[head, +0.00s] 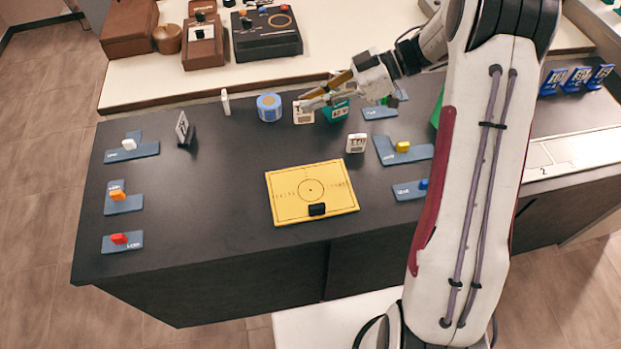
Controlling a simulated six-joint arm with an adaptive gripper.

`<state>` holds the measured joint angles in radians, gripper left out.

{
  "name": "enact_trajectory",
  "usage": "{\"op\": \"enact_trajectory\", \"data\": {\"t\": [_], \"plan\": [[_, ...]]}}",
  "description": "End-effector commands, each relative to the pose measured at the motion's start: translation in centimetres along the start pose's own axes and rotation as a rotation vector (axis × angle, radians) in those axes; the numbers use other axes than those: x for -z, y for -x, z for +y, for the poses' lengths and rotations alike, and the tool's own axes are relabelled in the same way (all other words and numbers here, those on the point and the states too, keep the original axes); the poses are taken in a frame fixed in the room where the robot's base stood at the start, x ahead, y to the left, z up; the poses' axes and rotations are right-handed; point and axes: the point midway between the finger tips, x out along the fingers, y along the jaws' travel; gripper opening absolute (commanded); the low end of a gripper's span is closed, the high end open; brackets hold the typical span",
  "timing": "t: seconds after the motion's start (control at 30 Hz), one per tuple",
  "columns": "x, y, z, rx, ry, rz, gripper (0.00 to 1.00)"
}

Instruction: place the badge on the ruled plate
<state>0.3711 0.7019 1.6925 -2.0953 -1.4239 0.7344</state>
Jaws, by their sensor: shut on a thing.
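My gripper (305,102) reaches in from the upper right and is shut on a small white badge (303,115) with dark print. The badge is upright at the back of the dark counter; I cannot tell whether its lower edge touches the counter. The yellow ruled plate (288,207) lies flat near the counter's front middle, with a circle, a ruled line and a small black block (317,209) at its front edge. The plate is in front of my gripper, apart from it.
A similar white tag (356,143) stands between badge and plate. A blue tape roll (269,107) and a teal holder (333,112) flank the badge. Blue-grey bases (124,203) with coloured pegs line both sides. The counter left of the plate is clear.

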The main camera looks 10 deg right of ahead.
Motion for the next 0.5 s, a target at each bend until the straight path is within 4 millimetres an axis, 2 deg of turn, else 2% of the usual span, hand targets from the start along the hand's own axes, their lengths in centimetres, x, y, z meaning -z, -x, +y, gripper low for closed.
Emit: {"op": "enact_trajectory", "data": {"t": [0.23, 0.5], "plan": [[-0.5, 0.9, -4.5, 0.006, -0.013, 0.000, 0.00], [-1.0, 0.2, -9.3, 0.039, -0.005, 0.006, 0.00]]}}
